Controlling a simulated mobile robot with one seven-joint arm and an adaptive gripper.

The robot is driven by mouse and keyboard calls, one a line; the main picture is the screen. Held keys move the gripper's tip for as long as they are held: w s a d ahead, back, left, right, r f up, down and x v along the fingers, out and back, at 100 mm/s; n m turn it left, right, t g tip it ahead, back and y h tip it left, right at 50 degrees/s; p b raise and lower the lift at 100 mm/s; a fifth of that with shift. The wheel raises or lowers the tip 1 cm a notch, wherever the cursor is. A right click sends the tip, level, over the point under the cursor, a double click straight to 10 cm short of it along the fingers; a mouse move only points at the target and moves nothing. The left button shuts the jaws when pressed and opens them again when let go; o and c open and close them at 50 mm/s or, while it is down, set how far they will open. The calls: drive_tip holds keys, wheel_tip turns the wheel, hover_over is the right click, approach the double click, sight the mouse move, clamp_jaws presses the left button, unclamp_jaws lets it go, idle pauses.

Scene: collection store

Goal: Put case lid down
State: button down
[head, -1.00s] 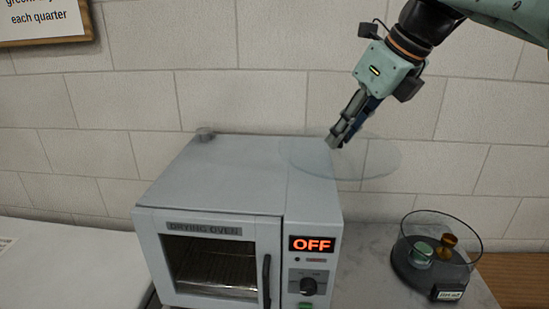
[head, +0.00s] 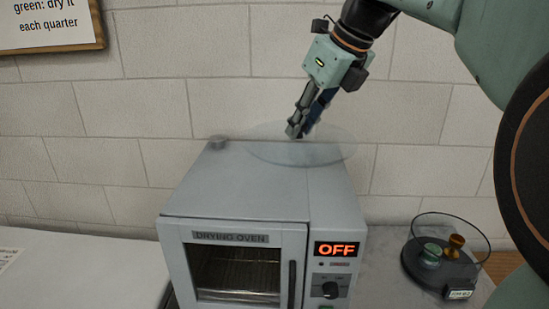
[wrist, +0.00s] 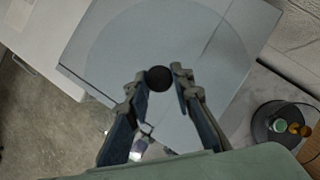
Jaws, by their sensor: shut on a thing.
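The case lid (head: 262,150) is a clear round disc with a dark knob (wrist: 159,78) at its middle. My gripper (head: 297,132) is shut on the knob and holds the lid above the rear of the drying oven's top; the exact gap is hard to tell. In the wrist view the lid (wrist: 105,50) spreads beyond my gripper's fingertips (wrist: 158,80) over the grey oven top. The open round case (head: 437,283) has a dark base and clear wall. It stands on the counter right of the oven, with a green-topped item and a brown item inside.
The drying oven (head: 245,185) has its door closed and its display (head: 336,249) reads OFF. A white surface (head: 75,265) to the left looks largely clear. A brick wall (head: 150,90) stands behind.

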drive_tip(key=w+a+f, duration=0.2)
drive_tip(key=w+a, duration=0.1)
drive_tip(key=shift+w+a+p, duration=0.1)
drive_tip(key=shift+w+p, duration=0.2)
drive_tip(key=shift+p, duration=0.05)
drive_tip(key=x, duration=0.4)
drive_tip(key=w+x, duration=0.1)
drive_tip(key=x, duration=0.1)
drive_tip(key=shift+w+a, duration=0.15)
drive_tip(key=shift+a, duration=0.4)
drive_tip(key=shift+w+a+f, duration=0.25)
drive_tip(key=shift+w+f, duration=0.05)
drive_tip(key=shift+f, duration=0.1)
wheel_tip(320, 180, down, 2)
drive_tip(key=shift+w+a+f+p, duration=0.15)
drive_tip(key=shift+a+f+p, duration=0.05)
drive_tip(key=shift+p, duration=0.1)
drive_tip(key=shift+f, duration=0.55)
drive_tip(key=shift+f, duration=0.15)
drive_tip(key=c, duration=1.7)
unclamp_jaws()
